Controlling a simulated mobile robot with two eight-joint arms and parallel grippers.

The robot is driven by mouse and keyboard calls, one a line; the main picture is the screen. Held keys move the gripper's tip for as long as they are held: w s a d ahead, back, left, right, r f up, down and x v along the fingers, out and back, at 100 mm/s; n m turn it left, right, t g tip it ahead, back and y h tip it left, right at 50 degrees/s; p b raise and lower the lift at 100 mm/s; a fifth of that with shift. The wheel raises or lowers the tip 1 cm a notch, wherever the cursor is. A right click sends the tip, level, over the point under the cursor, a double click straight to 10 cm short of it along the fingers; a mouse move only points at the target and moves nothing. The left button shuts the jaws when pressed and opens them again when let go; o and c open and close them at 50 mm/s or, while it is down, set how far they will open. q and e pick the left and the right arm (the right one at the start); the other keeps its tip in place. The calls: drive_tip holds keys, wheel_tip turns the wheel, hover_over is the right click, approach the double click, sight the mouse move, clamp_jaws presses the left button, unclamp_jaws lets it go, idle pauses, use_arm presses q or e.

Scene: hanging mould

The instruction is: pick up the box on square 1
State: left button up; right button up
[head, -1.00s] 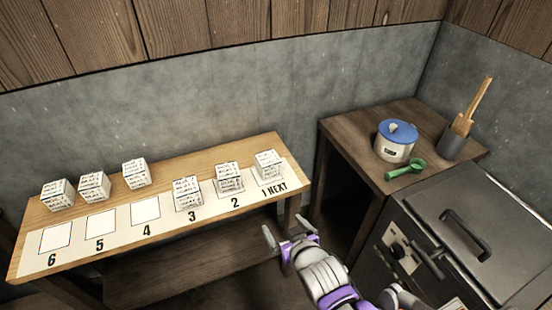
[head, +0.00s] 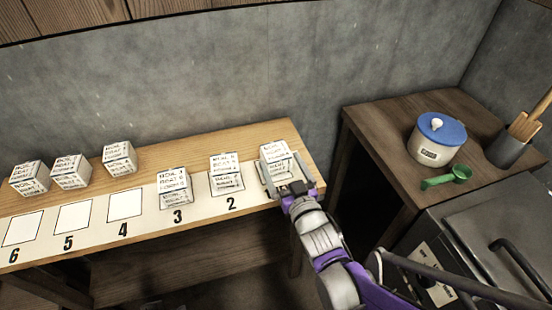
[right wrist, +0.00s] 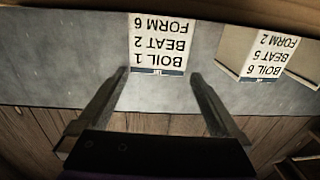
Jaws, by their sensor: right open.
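The box on square 1 (head: 275,151) is a white cube with black print at the right end of the wooden bench. My right gripper (head: 290,182) is open just in front of it and hides its lower part and the square's label in the head view. In the right wrist view the box (right wrist: 157,43) lies ahead between the two open fingers (right wrist: 152,95), and reads BOIL 1, BEAT 2, FORM 6. No finger clearly touches it; the exact gap cannot be told. My left gripper is not in view.
Boxes stand on square 2 (head: 225,172) and square 3 (head: 174,185), close to the left. Several more boxes (head: 71,171) stand at the back left of the bench (head: 200,146). Squares 4 to 6 are empty. A side table (head: 385,125) holds a blue-lidded pot (head: 438,139) and green scoop (head: 447,178).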

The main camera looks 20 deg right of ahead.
sight(276, 150)
drive_tip(key=w+b, duration=0.1)
drive_tip(key=w, duration=0.5)
drive_tip(key=shift+f, duration=0.15)
drive_tip(key=shift+s, duration=0.1)
drive_tip(key=c, duration=1.3)
drive_tip(key=shift+o, duration=0.2)
